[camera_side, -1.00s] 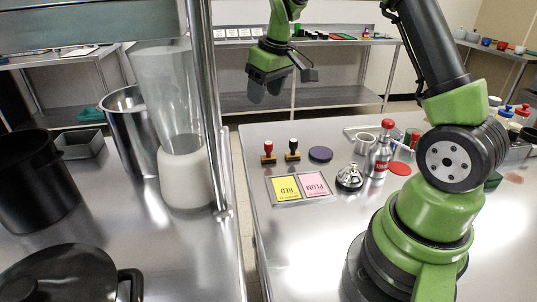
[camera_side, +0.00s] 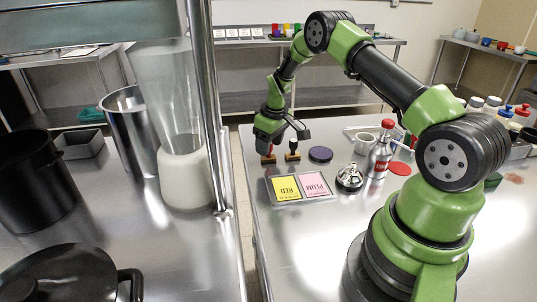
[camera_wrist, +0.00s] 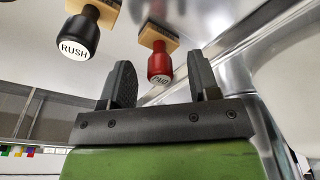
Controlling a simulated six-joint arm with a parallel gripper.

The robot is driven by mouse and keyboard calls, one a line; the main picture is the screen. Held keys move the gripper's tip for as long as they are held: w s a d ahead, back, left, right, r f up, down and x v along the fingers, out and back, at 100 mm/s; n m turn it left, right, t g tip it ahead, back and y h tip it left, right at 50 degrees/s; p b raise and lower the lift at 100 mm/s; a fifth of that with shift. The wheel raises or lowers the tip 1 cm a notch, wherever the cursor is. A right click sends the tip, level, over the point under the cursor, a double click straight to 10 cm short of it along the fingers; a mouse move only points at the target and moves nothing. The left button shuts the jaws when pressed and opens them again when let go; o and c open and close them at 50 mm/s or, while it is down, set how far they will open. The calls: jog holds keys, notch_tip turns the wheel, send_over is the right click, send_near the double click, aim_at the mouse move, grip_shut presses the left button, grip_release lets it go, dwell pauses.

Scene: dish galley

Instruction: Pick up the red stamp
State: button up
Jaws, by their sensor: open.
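The red stamp has a red handle and a wooden base; its base (camera_side: 268,160) shows on the steel table in the side view, with the handle mostly hidden by my gripper (camera_side: 267,146). In the wrist view the red stamp (camera_wrist: 160,66) appears between the two fingers of my gripper (camera_wrist: 163,74), closer to the right finger. My gripper is open around the handle's line, and I cannot tell whether a finger touches it. The handle's end carries a white label, hard to read.
A black stamp (camera_side: 293,150) stands close to the right, labelled RUSH in the wrist view (camera_wrist: 77,36). A dark purple disc (camera_side: 320,154), a tray with yellow and pink cards (camera_side: 300,200), a bell (camera_side: 349,178) and a red-capped bottle (camera_side: 379,158) are nearby. The table's left edge is close.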

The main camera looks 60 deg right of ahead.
jog(key=shift+w+f, duration=0.2)
jog(key=shift+f, duration=0.75)
jog(key=shift+c, duration=0.5)
jog(key=c, duration=0.9)
jog(key=shift+r, duration=0.15)
